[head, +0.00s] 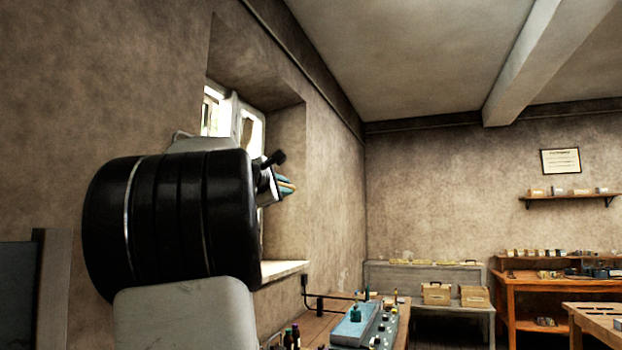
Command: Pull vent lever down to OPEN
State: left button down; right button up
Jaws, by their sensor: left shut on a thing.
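My left gripper (284,186) shows just past the right edge of my large black arm joint, in front of the window recess. Only its tip part shows, with pale, teal and yellow edges; the rest is hidden behind the joint. A short black piece with a knobbed end, which looks like the vent lever (276,158), sticks out up and to the right beside it. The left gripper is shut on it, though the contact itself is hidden. I cannot read any OPEN mark or tell the lever's exact position. My right gripper is not in view.
The window (249,130) is partly covered by my arm, with its sill (284,270) below. A bench with a blue-grey control box (357,325) and small bottles (292,336) stands lower down. Shelves and an orange-brown workbench (510,300) are at the far wall.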

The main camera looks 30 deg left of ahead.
pick_arm(q)
notch_tip(320, 180, down, 16)
jog(key=a+m, duration=0.2)
jog(key=m, duration=0.7)
jog(key=shift+s+r+m, duration=0.15)
jog(key=shift+m, duration=0.15)
jog(key=shift+a, duration=0.1)
jog(key=c, duration=1.4)
grip_release()
jog(key=shift+a, duration=0.1)
jog(key=shift+o, duration=0.2)
jog(key=shift+s, duration=0.1)
jog(key=s+d, duration=0.1)
jog(key=s, duration=0.6)
jog(key=shift+s, duration=0.3)
